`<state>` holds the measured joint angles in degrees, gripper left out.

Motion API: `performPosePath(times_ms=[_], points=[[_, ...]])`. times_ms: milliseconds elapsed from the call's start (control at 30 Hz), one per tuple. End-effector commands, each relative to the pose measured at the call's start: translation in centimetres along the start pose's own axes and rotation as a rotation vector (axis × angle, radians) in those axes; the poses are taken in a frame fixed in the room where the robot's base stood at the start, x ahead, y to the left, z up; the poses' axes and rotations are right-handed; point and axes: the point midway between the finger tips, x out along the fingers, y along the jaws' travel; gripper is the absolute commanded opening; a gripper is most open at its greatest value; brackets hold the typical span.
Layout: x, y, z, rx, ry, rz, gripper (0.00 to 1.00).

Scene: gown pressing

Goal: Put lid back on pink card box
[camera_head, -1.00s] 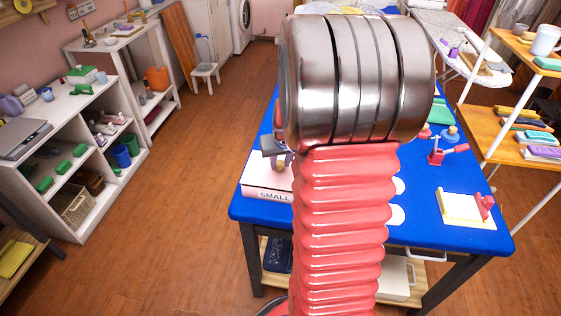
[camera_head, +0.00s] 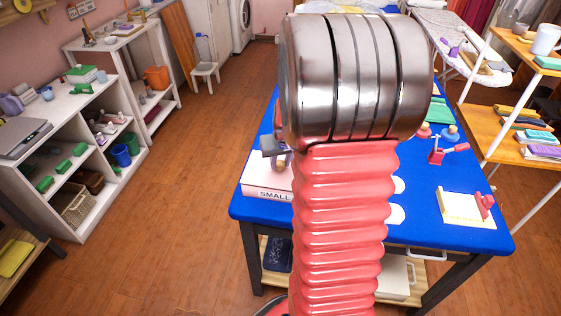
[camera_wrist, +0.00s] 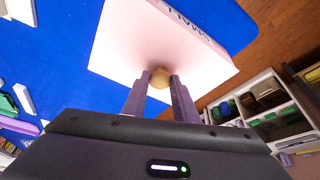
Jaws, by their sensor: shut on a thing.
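The pink card box (camera_head: 268,192), marked "SMALL", sits at the left front of the blue table, partly hidden behind my red arm. In the wrist view its pale pink lid (camera_wrist: 130,45) shows with a round tan knob on top. My gripper (camera_wrist: 160,82) has its two purple fingers on either side of the knob, shut on it. In the head view only a small part of my gripper (camera_head: 276,150) shows left of the arm, above the box. The lid appears to be on or right at the box; I cannot tell whether it is fully seated.
The blue table (camera_head: 430,215) also bears a cream board with a red clamp (camera_head: 468,208), white discs (camera_head: 396,214) and a red toggle clamp (camera_head: 445,151). White shelves (camera_head: 60,150) stand at the left. The floor between is clear.

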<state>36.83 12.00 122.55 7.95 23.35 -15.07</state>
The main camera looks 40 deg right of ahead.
Motion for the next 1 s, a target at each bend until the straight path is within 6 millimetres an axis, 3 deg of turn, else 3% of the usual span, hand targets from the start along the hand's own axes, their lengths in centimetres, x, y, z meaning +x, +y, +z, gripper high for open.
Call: performPosePath(times_ms=[867,900,1000], points=[[0.42,0.00,0.18,0.000,0.000,0.000,0.04],[0.42,-0.01,0.18,0.000,0.000,0.000,0.27],[0.41,0.00,0.18,0.000,0.000,0.000,0.34]])
